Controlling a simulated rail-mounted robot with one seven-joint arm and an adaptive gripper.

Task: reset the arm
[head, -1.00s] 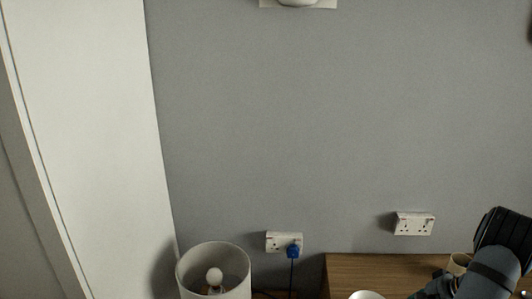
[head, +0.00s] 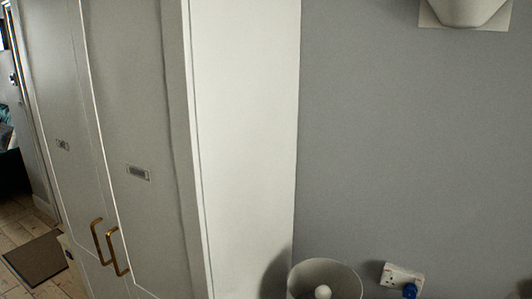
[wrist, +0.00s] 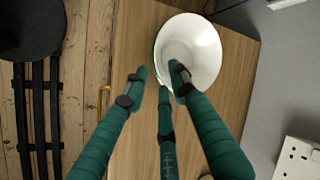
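My gripper (wrist: 160,80) shows in the wrist view with its green fingers spread apart. It is open, and nothing is seen between the fingertips. It is over a wooden cabinet top (wrist: 135,40). My arm and gripper are not in the head view now.
A white wardrobe (head: 130,120) with brass handles (head: 108,245) fills the left of the head view. A lamp with a round shade (head: 325,275) stands beside it, near a wall socket (head: 402,278) with a blue plug. Floorboards (wrist: 95,60) and a dark slatted piece (wrist: 38,110) lie left in the wrist view.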

